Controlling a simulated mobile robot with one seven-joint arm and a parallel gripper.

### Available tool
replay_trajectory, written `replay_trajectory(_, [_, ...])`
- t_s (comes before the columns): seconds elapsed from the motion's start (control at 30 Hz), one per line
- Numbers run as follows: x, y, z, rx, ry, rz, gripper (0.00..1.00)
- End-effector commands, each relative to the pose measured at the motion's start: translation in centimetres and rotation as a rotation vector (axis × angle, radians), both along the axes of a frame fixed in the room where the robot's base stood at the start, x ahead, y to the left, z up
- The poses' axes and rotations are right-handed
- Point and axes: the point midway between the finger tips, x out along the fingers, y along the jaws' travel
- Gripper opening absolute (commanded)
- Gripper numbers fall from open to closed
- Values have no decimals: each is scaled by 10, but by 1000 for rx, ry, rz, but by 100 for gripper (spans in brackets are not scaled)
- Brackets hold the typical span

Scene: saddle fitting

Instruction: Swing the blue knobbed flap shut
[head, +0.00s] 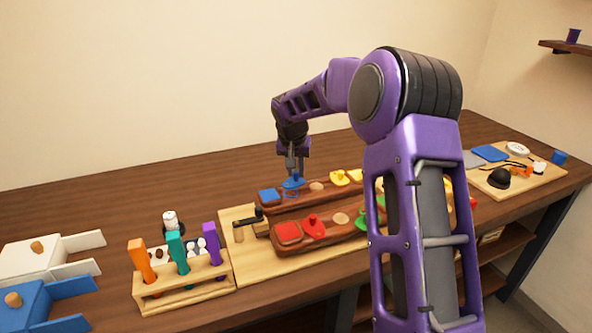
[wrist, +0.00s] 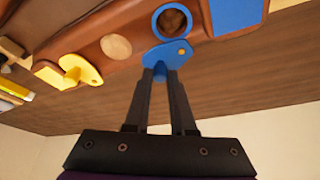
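The blue knobbed flap (head: 292,183) is on the back wooden block, under my gripper (head: 291,168). In the wrist view the flap (wrist: 166,55) is swung to one side of a blue-ringed round hole (wrist: 172,21), which lies uncovered with a brown inside. A small wooden-coloured pivot dot shows on the flap. My gripper (wrist: 160,72) points at the flap, its two fingertips close together on either side of the blue knob, which they mostly hide. The fingers appear closed on it.
A blue square pad (head: 269,195) and a yellow knobbed flap (head: 340,177) share the back block. The front block (head: 277,243) carries red and green flaps close by. A tool rack (head: 182,284) stands to the left. The table behind the blocks is clear.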

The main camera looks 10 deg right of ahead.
Motion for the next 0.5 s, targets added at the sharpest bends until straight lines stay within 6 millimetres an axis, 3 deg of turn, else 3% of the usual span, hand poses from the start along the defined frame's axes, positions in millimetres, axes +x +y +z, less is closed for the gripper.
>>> replay_trajectory(0.1, [0,0,0,0,0,0,0])
replay_trajectory(0.5, [-1,0,0,-1,-1,-22,0])
